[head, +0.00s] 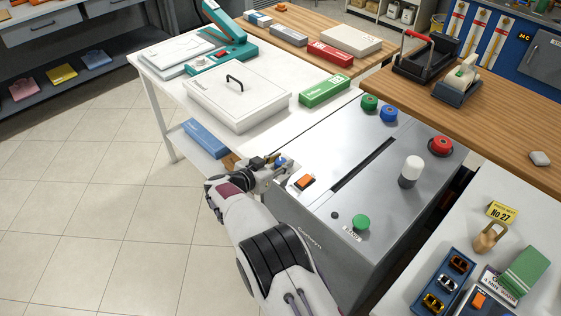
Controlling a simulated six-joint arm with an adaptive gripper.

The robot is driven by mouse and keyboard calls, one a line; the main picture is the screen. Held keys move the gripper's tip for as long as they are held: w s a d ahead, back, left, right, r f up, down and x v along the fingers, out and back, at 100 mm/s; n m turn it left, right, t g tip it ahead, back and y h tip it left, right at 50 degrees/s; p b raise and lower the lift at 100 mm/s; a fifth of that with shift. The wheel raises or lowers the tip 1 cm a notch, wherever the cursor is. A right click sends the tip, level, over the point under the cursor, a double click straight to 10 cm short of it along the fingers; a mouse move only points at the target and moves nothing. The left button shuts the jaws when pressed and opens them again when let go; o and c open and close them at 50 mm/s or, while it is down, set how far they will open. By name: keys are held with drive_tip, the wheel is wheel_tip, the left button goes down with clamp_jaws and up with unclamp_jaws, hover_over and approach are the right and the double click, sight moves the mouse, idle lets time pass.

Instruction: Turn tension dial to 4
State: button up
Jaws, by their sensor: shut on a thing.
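The fingers hide most of the dial. Its scale, pointer and setting cannot be read from this view.
The machine's top carries an orange switch (305,182), green (361,222), blue (388,114) and red (440,146) knobs, a white-topped post (412,168) and a dark slot (364,164). A white lidded box (236,95) and green box (325,90) stand beyond my gripper. Open floor lies left.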

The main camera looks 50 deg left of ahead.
drive_tip(key=shift+w+r+m+h, duration=0.1)
drive_tip(key=shift+w+m+h, duration=0.05)
drive_tip(key=shift+m+h, duration=0.3)
idle(0.5)
drive_tip(key=o, duration=1.1)
drive_tip(key=shift+s, duration=0.2)
drive_tip(key=shift+s+r, duration=0.2)
drive_tip(key=shift+s, duration=0.45)
drive_tip(key=shift+v, duration=5.2)
